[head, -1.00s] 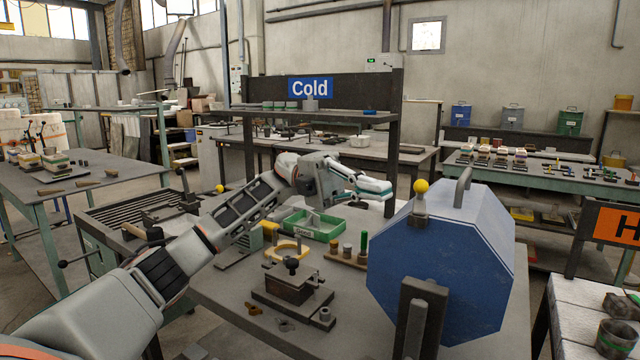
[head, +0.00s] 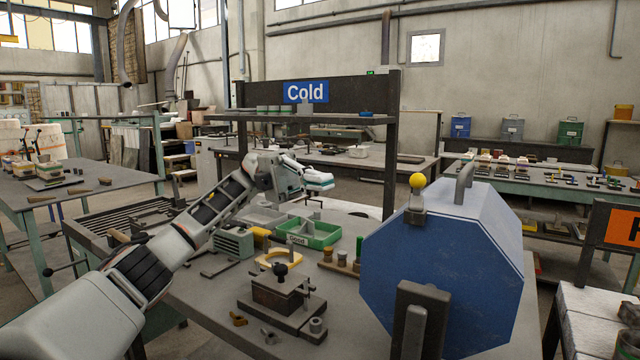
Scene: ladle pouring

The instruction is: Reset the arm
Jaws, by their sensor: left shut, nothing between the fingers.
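My left arm comes in from the lower left of the head view. My left gripper (head: 318,180) is shut and empty. It appears above and behind the green tray (head: 321,238), in front of the shelf with the Cold sign (head: 306,92). My right arm and right gripper do not show. I see no ladle that I can make out.
A blue eight-sided drum (head: 445,265) with a yellow knob stands at the right of the near table. A white-topped bench (head: 592,325) is at the lower right.

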